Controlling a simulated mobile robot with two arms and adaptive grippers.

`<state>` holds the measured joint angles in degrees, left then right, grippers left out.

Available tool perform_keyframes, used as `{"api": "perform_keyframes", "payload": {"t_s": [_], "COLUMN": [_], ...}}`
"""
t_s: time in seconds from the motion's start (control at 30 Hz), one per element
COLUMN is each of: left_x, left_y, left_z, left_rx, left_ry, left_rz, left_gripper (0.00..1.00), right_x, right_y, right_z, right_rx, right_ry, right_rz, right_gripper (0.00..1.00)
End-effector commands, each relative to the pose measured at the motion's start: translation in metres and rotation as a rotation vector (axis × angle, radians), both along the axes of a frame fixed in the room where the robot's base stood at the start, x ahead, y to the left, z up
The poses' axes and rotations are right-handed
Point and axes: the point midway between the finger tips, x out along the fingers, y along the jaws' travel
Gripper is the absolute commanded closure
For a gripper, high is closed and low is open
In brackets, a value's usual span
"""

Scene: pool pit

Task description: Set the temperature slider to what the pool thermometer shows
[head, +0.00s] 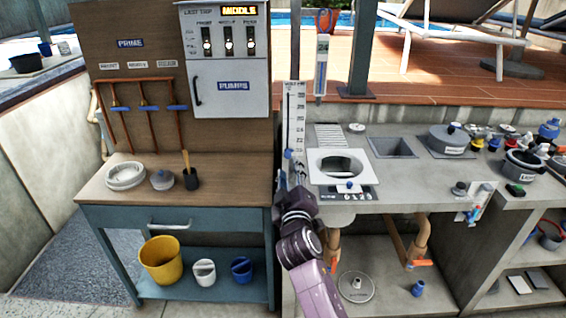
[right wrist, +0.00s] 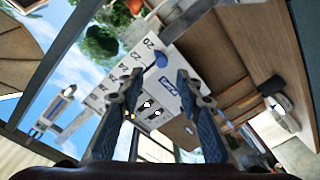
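The temperature slider (head: 293,115) is a tall white scale plate on the post between the two counters. Its blue knob (head: 288,153) sits near the lower end. In the right wrist view the knob (right wrist: 162,57) shows beside a 20 on the plate (right wrist: 128,72). My right gripper (head: 287,172) is just below the knob, partly hidden by my wrist. Its fingers (right wrist: 160,78) are apart, with nothing between them. My left gripper is out of view.
The pump cabinet (head: 226,60) and wooden worktop (head: 195,215) are left of the slider. Right of it, the concrete counter (head: 400,200) carries a white skimmer frame (head: 345,165), a lidded pot (head: 447,139) and several small fittings. A yellow bucket (head: 160,262) stands on the lower shelf.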

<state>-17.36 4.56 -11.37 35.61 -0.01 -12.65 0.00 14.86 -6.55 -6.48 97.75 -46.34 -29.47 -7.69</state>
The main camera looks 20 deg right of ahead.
Motion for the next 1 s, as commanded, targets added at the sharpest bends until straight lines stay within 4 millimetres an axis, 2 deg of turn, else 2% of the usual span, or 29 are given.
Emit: {"api": "perform_keyframes", "payload": {"t_s": [0.2, 0.5, 0.93, 1.0], "left_x": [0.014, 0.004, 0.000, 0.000], "left_y": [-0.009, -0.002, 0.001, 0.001], "left_z": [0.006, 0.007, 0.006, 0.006], "left_rx": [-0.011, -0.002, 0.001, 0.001], "left_ry": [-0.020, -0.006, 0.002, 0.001], "left_rz": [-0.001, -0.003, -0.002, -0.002], "left_gripper": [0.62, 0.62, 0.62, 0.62], "right_x": [0.029, 0.063, 0.070, 0.070], "right_y": [-0.007, -0.014, -0.016, -0.016], "right_z": [0.000, -0.002, -0.002, -0.002], "right_rx": [0.000, 0.001, 0.002, 0.002], "right_ry": [0.003, 0.003, 0.003, 0.003], "right_rz": [0.000, 0.002, 0.002, 0.002], "right_gripper": [0.67, 0.67, 0.67, 0.75]}}
